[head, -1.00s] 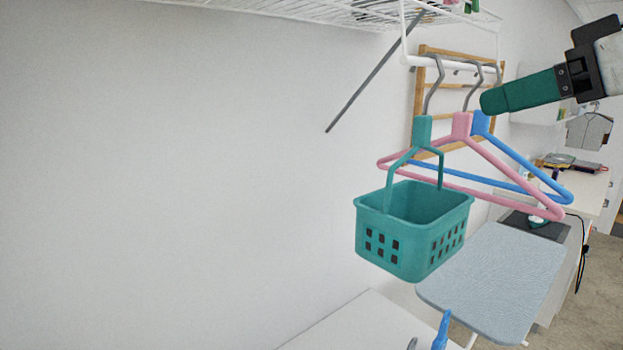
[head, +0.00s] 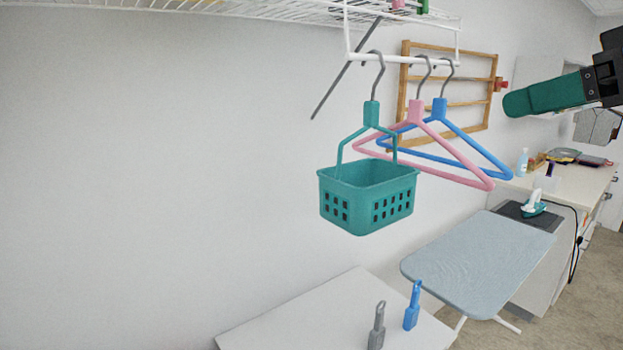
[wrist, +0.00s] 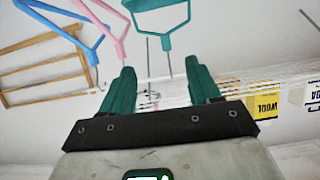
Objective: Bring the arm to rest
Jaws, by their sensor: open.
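My gripper (head: 507,104) comes in from the upper right of the head view, its green fingers pointing left and clear of the hanging things. In the wrist view my gripper (wrist: 165,78) shows two green fingers apart with nothing between them. A teal basket (head: 366,200) hangs by its hook from the white rail (head: 410,60). A pink hanger (head: 415,112) and a blue hanger (head: 440,108) hang to its right on the same rail. The wrist view shows parts of the pink hanger (wrist: 100,18), blue hanger (wrist: 60,28) and teal basket (wrist: 165,30) beyond the fingertips.
A wire shelf (head: 270,8) is above, with a wooden rack (head: 450,85) on the wall behind. An ironing board (head: 480,265) and a white table (head: 330,315) with a grey clip (head: 377,328) and a blue clip (head: 411,308) stand below. The left wall area is clear.

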